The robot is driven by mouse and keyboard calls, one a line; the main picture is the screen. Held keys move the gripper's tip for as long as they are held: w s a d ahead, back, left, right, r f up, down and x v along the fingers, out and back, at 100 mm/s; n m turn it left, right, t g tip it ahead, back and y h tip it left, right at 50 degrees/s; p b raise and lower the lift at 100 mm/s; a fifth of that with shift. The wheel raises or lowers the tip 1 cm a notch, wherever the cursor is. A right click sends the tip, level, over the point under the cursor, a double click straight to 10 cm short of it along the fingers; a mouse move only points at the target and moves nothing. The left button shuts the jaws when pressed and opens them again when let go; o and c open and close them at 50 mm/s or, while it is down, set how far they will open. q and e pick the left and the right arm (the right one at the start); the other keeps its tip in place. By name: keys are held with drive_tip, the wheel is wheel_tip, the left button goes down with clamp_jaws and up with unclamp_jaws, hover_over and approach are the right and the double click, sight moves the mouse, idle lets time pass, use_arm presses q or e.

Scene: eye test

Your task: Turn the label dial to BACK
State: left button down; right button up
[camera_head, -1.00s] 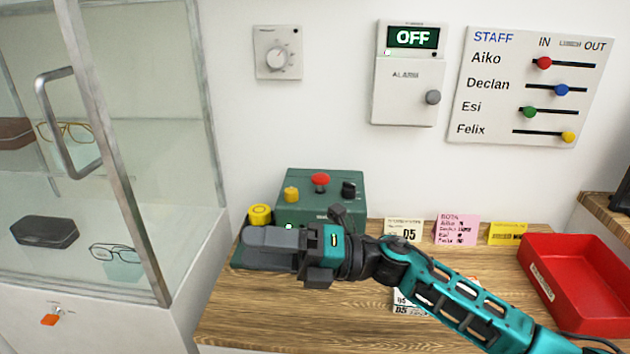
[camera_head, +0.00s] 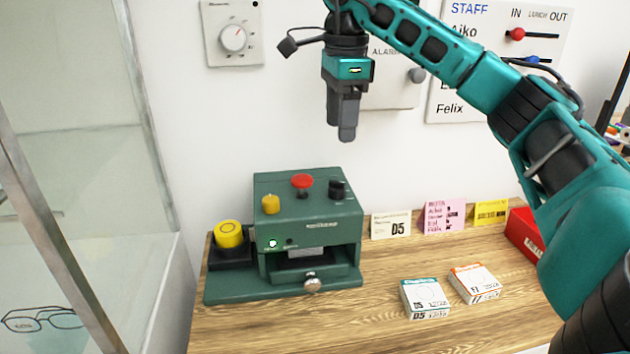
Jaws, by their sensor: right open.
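A green machine (camera_head: 305,230) stands on the wooden counter. Its top carries a yellow knob (camera_head: 270,204), a red mushroom button (camera_head: 302,182) and a black knob (camera_head: 337,189). Their markings are too small to read, so I cannot tell which one is the label dial. A green light (camera_head: 273,243) glows on its front, above a slot and a silver knob (camera_head: 312,284). My right gripper (camera_head: 347,134) is open, points down and hangs above the machine, apart from it. It looks empty and is seen side-on. My left gripper is not in view.
A round yellow button (camera_head: 229,233) on a black base sits beside the machine. A wall dial (camera_head: 233,38), alarm panel (camera_head: 390,95), staff board (camera_head: 445,100) and glass cabinet (camera_head: 75,160) surround the counter.

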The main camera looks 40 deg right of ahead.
drive_tip(key=b, duration=0.3)
hover_over(339, 182)
drive_tip(key=f, duration=0.5)
drive_tip(key=shift+s, duration=0.25)
drive_tip(key=f, duration=0.3)
drive_tip(key=f+b, duration=0.1)
drive_tip(key=f, duration=0.2)
drive_tip(key=shift+w+f+b, duration=0.2)
drive_tip(key=shift+f+b, duration=0.1)
drive_tip(key=shift+f, duration=0.55)
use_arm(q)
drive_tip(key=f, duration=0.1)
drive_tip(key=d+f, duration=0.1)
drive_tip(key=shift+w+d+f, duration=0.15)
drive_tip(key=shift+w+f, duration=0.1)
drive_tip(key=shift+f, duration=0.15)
use_arm(e)
drive_tip(key=shift+c, duration=0.5)
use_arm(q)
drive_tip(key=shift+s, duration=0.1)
use_arm(e)
drive_tip(key=c, duration=0.9)
